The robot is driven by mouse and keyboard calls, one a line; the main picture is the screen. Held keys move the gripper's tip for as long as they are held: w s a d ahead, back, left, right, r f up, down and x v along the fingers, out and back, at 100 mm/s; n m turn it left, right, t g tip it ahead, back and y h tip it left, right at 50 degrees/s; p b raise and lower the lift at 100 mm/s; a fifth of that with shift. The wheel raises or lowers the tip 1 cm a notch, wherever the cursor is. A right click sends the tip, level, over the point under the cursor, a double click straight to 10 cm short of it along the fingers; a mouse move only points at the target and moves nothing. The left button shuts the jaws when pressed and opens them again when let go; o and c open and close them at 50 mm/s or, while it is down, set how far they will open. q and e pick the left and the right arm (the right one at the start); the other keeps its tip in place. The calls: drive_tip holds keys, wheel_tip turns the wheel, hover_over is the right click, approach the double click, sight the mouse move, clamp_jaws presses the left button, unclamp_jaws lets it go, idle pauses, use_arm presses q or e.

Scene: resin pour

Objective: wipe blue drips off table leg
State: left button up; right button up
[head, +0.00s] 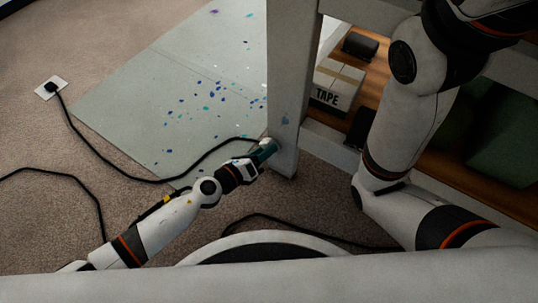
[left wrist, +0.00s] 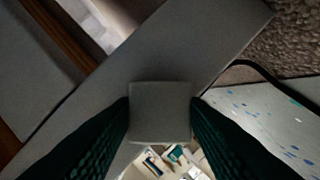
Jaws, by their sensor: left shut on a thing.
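The white table leg (head: 290,85) stands upright in the middle of the head view. A small bluish mark (head: 285,120) shows on its lower face. My left gripper (head: 267,148) is low beside the leg, close to its left side. In the left wrist view its dark green fingers (left wrist: 160,115) are shut on a light grey square pad (left wrist: 160,100). The pad lies in front of the pale leg (left wrist: 135,60); I cannot tell whether they touch. No blue drips show on the leg in that view. My right gripper is not in view.
A grey-green sheet (head: 130,95) with blue and purple spatters lies on the carpet left of the leg. A tape box (head: 335,84) sits on a wooden shelf to the right.

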use_arm(q)
drive_tip(key=shift+w+a+r, duration=0.1)
drive_tip(key=shift+w+a, duration=0.1)
drive_tip(key=shift+w, duration=0.05)
drive_tip(key=s+a, duration=0.3)
drive_tip(key=s, duration=0.2)
drive_tip(key=shift+a, duration=0.2)
drive_tip(key=shift+b, duration=0.3)
drive_tip(key=shift+s+a+b, duration=0.35)
drive_tip(key=shift+s+a, duration=0.55)
drive_tip(key=shift+s, duration=0.3)
